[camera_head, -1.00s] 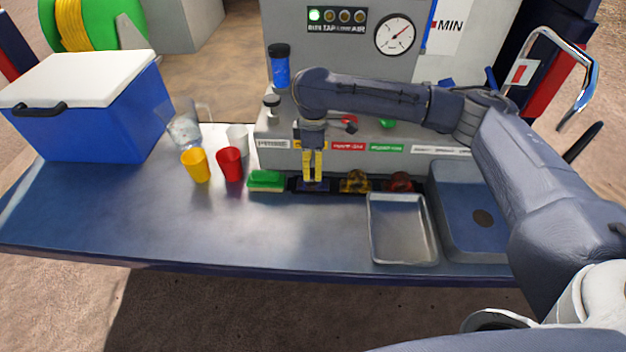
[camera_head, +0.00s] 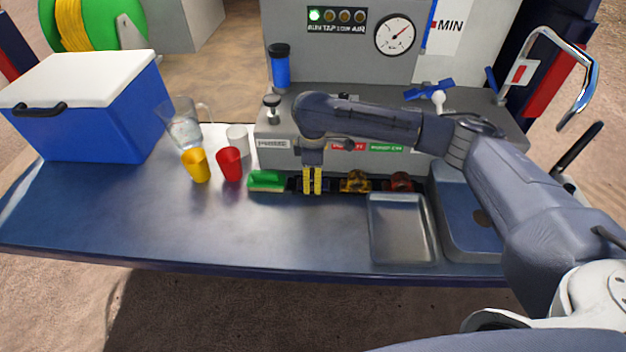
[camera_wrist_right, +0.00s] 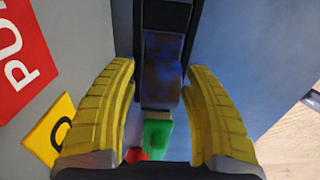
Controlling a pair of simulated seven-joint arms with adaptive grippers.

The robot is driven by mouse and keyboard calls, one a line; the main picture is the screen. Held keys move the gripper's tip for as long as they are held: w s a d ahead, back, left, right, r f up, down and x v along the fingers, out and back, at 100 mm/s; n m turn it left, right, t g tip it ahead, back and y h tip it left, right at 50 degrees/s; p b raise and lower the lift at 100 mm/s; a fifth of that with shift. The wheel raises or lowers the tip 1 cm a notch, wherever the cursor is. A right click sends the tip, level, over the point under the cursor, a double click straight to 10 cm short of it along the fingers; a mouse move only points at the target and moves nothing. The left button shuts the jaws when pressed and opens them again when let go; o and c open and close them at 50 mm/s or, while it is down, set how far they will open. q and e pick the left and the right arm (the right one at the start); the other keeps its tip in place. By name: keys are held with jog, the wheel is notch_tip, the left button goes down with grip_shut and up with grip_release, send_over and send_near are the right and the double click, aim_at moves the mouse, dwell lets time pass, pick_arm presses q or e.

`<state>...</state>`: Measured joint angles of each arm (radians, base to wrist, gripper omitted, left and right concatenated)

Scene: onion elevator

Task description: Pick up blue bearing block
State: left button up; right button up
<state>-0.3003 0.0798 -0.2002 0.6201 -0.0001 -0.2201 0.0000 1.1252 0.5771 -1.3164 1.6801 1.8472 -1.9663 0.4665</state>
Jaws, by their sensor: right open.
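The blue bearing block (camera_wrist_right: 162,75) shows in the right wrist view, blue with brownish patches, in a dark narrow rack between the yellow fingers. In the head view the block (camera_head: 312,186) is mostly hidden behind the fingers. My right gripper (camera_head: 312,192) points down over it, with its two fingers apart. In the right wrist view the open fingers (camera_wrist_right: 165,110) stand on either side of the block's line, and I cannot tell whether they touch it. My left gripper is not in view.
A metal tray (camera_head: 402,230) and a sink (camera_head: 478,240) are at the right. The table's front middle is clear. Cups and a cooler (camera_head: 95,110) stand left.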

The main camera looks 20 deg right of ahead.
grip_shut()
jog(key=shift+r, duration=0.15)
